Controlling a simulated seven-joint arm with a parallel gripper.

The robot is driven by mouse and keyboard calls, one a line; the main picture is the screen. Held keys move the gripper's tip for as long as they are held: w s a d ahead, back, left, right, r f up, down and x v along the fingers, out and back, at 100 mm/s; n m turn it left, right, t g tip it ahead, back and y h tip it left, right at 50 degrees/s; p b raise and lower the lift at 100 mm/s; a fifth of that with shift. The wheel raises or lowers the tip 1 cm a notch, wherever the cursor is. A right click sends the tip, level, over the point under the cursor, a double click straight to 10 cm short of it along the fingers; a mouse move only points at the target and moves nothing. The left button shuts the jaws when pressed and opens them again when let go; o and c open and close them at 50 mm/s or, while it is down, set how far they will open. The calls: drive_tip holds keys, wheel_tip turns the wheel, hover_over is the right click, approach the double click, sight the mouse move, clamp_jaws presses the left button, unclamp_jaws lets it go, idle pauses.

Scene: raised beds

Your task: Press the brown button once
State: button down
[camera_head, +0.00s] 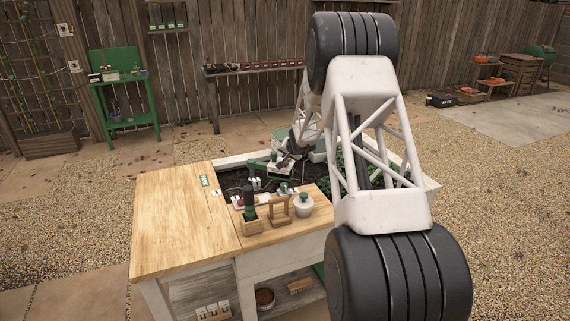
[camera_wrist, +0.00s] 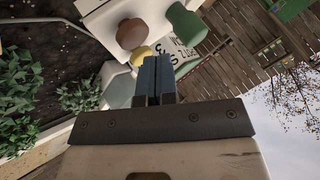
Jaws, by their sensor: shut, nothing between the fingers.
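The brown button (camera_wrist: 131,33) is a rounded knob on a pale box (camera_wrist: 104,22) in the wrist view. A green button (camera_wrist: 187,22) stands to its right, and a yellow button (camera_wrist: 141,54) shows below it, partly behind my fingers. My gripper (camera_wrist: 155,63) is shut and empty, its blue fingertips just below and right of the brown button in the picture. I see no clear contact with it. In the head view my gripper (camera_head: 287,157) is over the planter beside the box; the buttons are too small to tell apart there.
A wooden worktop (camera_head: 180,225) fills the near left of the planter bench. Leafy plants (camera_wrist: 22,95) grow at left in the wrist view.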

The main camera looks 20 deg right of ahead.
sight(286, 162)
drive_tip(key=shift+f, duration=0.2)
drive_tip(key=shift+f, duration=0.2)
drive_tip(key=shift+f, duration=0.65)
idle(1.5)
drive_tip(key=shift+r, duration=1)
drive_tip(key=shift+r, duration=0.15)
drive_tip(key=shift+r, duration=2.4)
